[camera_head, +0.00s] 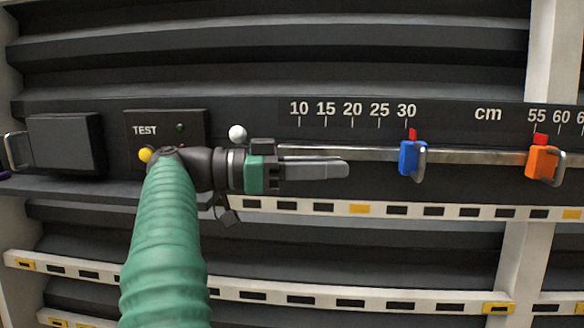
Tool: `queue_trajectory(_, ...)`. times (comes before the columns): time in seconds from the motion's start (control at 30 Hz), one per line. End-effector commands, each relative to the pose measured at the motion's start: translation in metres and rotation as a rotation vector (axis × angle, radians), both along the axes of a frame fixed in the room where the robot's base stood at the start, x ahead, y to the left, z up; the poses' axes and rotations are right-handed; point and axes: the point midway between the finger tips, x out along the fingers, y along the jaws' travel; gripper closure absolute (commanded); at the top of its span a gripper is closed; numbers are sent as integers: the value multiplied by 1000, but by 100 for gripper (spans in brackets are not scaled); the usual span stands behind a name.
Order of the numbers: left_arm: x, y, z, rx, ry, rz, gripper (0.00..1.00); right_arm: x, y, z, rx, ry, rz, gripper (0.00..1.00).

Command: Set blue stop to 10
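The blue stop (412,158) sits on a horizontal metal rail (480,155), with a metal loop handle on its front and a red pointer on top. The pointer stands at, or slightly right of, the 30 mark on the cm scale (352,112). The 10 mark is further left on the scale. My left gripper (345,169) points right, in front of or just below the rail and left of the blue stop, apart from it in the picture. Its fingers overlap from this side, so their opening is hidden. My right gripper is out of view.
An orange stop (543,161) with a red pointer sits on the same rail near 55. A white ball knob (237,133) and a TEST panel (165,128) with a yellow button (146,155) lie left of the rail. A slotted white strip (400,208) runs below.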

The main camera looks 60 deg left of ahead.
Motion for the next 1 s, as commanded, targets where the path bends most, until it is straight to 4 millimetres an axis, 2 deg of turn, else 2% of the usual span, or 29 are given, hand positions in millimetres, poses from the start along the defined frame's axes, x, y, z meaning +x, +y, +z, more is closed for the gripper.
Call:
queue_trajectory(0.6, -45, 24, 1, 0, -1, 1, 80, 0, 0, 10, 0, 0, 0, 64)
queue_trajectory(1.0, -49, 25, -2, 1, 0, -1, 80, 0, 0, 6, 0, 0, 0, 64)
